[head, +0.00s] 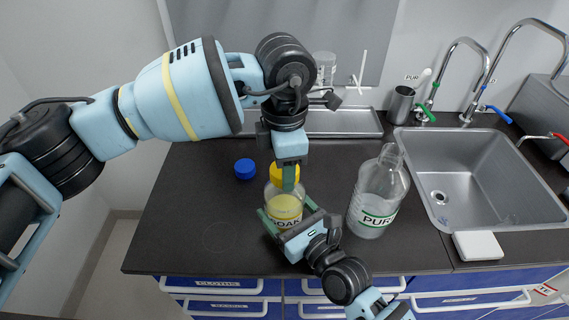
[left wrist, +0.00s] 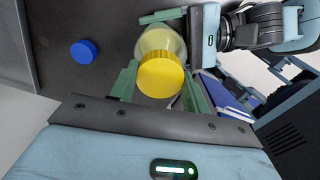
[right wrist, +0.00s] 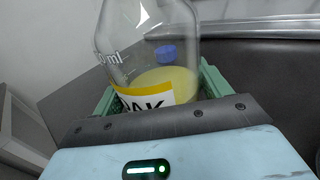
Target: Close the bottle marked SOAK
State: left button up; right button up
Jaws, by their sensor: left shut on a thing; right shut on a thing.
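The SOAK bottle (head: 284,208) is clear glass with pale yellow contents and a yellow-edged label. It stands upright on the dark counter. My right gripper (head: 286,216) is shut around its lower body, and the right wrist view shows the bottle (right wrist: 150,50) between the fingers. My left gripper (head: 289,176) points down from above, shut on a yellow cap (head: 280,174). In the left wrist view the cap (left wrist: 160,76) lies between the fingers, over the bottle's mouth. The cap hides the rim, so I cannot tell whether it is seated.
An uncapped bottle with a green-edged label reading PUR (head: 378,195) stands close on the right. A blue cap (head: 245,169) lies on the counter at the left. A sink (head: 440,205), steel cup (head: 400,105) and metal tray (head: 340,124) are farther off. The counter's left front is clear.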

aim_at(297, 222)
pick_arm(q)
jog(key=m, duration=0.3)
jog(key=shift+m, duration=0.3)
jog(key=o, duration=1.2)
jog(key=shift+c, duration=0.2)
notch_tip(297, 222, up, 12)
pick_arm(e)
jog(key=o, duration=1.9)
pick_arm(q)
jog(key=shift+w+f, duration=0.1)
jog(key=shift+f, duration=0.55)
pick_arm(e)
jog(key=shift+v, duration=3.95)
